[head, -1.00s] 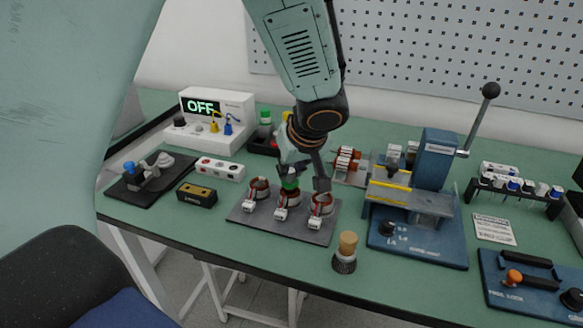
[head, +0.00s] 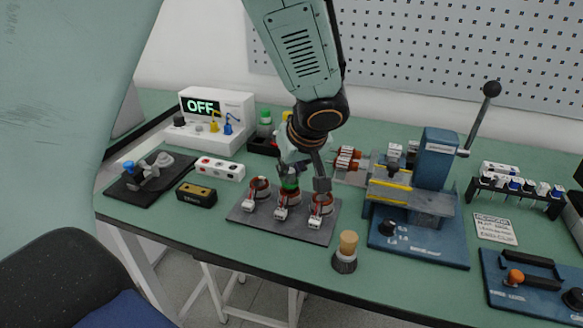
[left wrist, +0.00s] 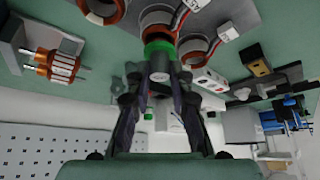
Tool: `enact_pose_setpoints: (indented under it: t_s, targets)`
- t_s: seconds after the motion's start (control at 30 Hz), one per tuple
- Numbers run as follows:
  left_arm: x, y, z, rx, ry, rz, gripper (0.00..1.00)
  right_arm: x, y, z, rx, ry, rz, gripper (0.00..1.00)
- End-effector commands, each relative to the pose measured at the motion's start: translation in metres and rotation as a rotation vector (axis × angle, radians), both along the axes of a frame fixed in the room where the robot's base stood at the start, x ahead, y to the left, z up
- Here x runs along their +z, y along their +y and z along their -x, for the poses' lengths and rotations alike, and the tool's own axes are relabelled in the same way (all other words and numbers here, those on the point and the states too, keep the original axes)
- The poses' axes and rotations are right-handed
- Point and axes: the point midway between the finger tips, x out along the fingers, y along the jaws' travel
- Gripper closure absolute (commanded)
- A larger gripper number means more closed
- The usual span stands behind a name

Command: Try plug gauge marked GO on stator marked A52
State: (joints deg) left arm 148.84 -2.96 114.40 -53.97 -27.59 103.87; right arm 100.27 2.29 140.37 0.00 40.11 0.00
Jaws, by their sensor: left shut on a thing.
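My left gripper (head: 304,184) is shut on a dark plug gauge with a green band (head: 289,184). In the left wrist view the gauge (left wrist: 160,58) stands between the two fingers. Its far end meets the middle stator (head: 289,198), which also shows in that view (left wrist: 157,18). I cannot tell how far the gauge is in the bore. The stators stand in a row on a dark mat (head: 246,222), with a left one (head: 258,189) and a right one (head: 321,204). My right gripper is not in view.
A blue press (head: 420,245) with a long lever stands to the right. A brush (head: 345,257) stands near the front edge. A tester (head: 217,104) reading OFF and a black-and-yellow block (head: 197,194) are at left.

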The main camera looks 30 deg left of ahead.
Motion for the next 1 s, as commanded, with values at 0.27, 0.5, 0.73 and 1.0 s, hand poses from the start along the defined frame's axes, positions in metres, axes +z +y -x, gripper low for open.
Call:
enact_pose_setpoints:
  t_s: [0.27, 0.5, 0.73, 1.0]
  targets:
    - [-0.0013, 0.0, -0.0003, 0.0, -0.002, 0.0, 1.0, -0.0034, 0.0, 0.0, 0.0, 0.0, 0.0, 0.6]
    - [-0.0023, 0.0, -0.0003, 0.0, -0.002, 0.0, 1.0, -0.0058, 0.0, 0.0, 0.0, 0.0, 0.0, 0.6]
    - [-0.0034, -0.0001, -0.0003, 0.0, -0.002, 0.0, 1.0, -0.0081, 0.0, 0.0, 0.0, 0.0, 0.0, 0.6]
    - [-0.0041, -0.0001, -0.0002, 0.0, -0.001, 0.0, 1.0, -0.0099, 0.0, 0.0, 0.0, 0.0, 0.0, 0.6]
